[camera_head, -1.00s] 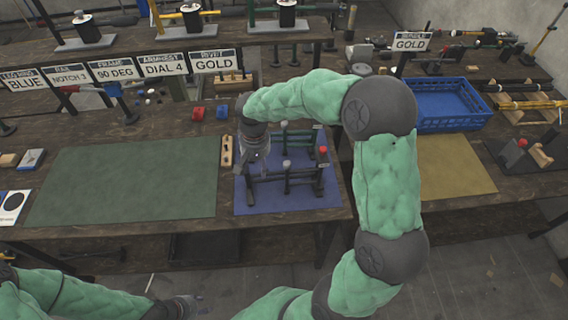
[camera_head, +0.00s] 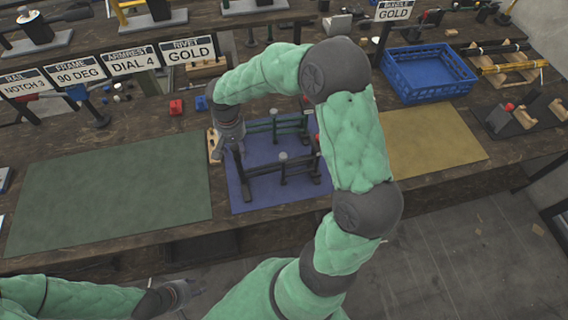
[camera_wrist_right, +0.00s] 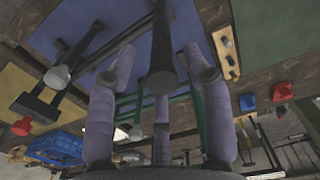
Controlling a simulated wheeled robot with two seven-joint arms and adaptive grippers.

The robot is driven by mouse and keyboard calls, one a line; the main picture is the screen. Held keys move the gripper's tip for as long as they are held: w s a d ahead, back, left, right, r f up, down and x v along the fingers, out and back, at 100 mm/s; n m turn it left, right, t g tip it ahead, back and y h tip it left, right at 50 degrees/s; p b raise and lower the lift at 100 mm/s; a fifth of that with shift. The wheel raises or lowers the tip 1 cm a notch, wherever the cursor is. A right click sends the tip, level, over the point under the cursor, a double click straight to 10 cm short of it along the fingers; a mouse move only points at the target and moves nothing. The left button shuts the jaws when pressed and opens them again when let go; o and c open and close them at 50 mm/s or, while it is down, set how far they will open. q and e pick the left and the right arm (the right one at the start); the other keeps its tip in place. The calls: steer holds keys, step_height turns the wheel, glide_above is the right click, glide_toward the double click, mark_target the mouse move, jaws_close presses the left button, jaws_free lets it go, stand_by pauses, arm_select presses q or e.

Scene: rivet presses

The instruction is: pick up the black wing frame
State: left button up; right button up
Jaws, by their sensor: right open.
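The black wing frame (camera_head: 280,168) stands on the blue mat (camera_head: 245,197) in the head view, with posts and a long bar. A dark green frame (camera_head: 270,127) stands behind it. My right gripper (camera_head: 232,148) is over the left end of the black frame. In the right wrist view its fingers (camera_wrist_right: 160,105) are spread apart, with a dark post (camera_wrist_right: 162,45) with a round grey end in line between them; I cannot tell whether they touch it. My left gripper (camera_head: 182,293) is low at the bottom, away from the table; its jaws are too small to read.
A drilled wooden block (camera_head: 214,146) lies by the mat's left edge. A red block (camera_head: 176,107) and a blue block (camera_head: 201,103) lie behind. The green mat (camera_head: 110,190) is bare. A blue crate (camera_head: 428,75) stands at the back right. My right arm hides part of the mat's right side.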

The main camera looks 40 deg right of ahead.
mark_target(237, 157)
steer(key=f, duration=0.5)
steer(key=shift+a+b, duration=0.25)
steer(key=shift+b, duration=0.1)
jaws_close()
